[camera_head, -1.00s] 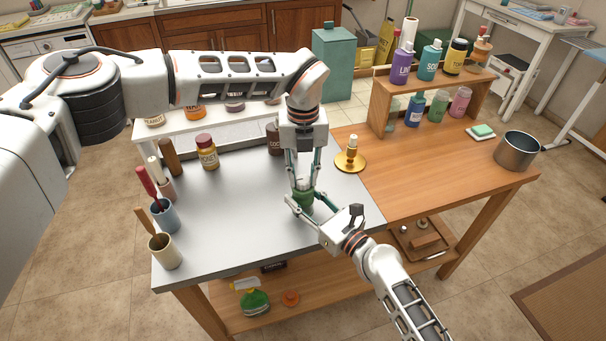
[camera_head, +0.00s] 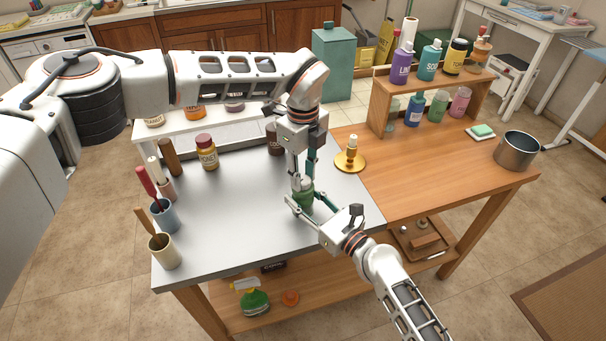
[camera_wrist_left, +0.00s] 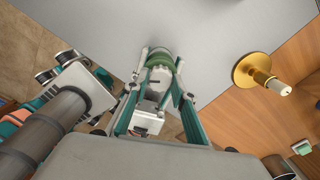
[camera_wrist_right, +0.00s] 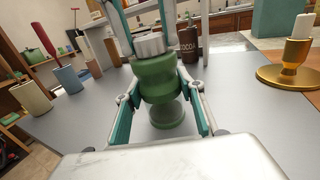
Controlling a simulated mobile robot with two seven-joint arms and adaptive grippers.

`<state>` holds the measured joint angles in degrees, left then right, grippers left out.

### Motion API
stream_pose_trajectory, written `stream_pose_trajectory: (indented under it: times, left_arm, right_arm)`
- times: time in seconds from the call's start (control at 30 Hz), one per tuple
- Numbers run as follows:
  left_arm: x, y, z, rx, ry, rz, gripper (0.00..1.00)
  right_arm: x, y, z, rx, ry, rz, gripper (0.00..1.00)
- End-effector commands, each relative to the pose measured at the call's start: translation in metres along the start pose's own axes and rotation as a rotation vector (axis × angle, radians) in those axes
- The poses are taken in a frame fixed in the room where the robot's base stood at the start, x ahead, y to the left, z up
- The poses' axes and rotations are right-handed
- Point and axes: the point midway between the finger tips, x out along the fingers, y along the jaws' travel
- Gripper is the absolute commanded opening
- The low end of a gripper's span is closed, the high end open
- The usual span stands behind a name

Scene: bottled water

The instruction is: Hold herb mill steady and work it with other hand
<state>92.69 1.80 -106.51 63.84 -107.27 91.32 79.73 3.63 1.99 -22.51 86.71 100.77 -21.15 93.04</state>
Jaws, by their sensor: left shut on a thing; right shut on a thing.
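The green herb mill (camera_head: 303,200) stands upright on the grey worktop, with a pale metallic top. It shows large in the right wrist view (camera_wrist_right: 158,88) and partly in the left wrist view (camera_wrist_left: 160,58). My left gripper (camera_head: 303,181) comes down from above and is shut on the mill's top; its fingers also show at the top of the right wrist view. My right gripper (camera_head: 296,206) comes from the front right and is shut around the green body, below the left fingers. The mill's far side is hidden.
A brass candle holder (camera_head: 350,160) stands close to the right of the mill. A brown cocoa jar (camera_wrist_right: 190,44) stands behind it. A yellow-labelled jar (camera_head: 207,153) and cups with utensils (camera_head: 166,252) are at the left. The grey worktop (camera_head: 240,235) is clear around the mill.

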Motion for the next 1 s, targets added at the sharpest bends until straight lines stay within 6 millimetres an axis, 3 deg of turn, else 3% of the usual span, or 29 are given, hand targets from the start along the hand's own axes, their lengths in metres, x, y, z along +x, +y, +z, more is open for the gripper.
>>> stream_pose_trajectory:
  times: [0.57, 0.6, 0.63, 1.0]
  left_arm:
    - [-0.0002, -0.0001, 0.0004, -0.033, 0.0, -0.001, 0.04]
    - [-0.0002, -0.0001, 0.0005, -0.033, 0.0, -0.001, 0.33]
    - [-0.0002, -0.0001, 0.0005, -0.033, 0.0, -0.001, 0.41]
    - [-0.0014, -0.0001, 0.0003, -0.032, 0.0, -0.001, 0.43]
  right_arm:
    - [0.0, 0.0001, -0.0001, 0.0, 0.0, 0.0, 0.2]
    - [0.0, 0.0001, -0.0001, 0.0, 0.0, 0.0, 0.2]
    - [0.0, 0.0001, -0.0001, 0.0, 0.0, 0.0, 0.2]
    - [0.0, 0.0001, -0.0001, 0.0, 0.0, 0.0, 0.2]
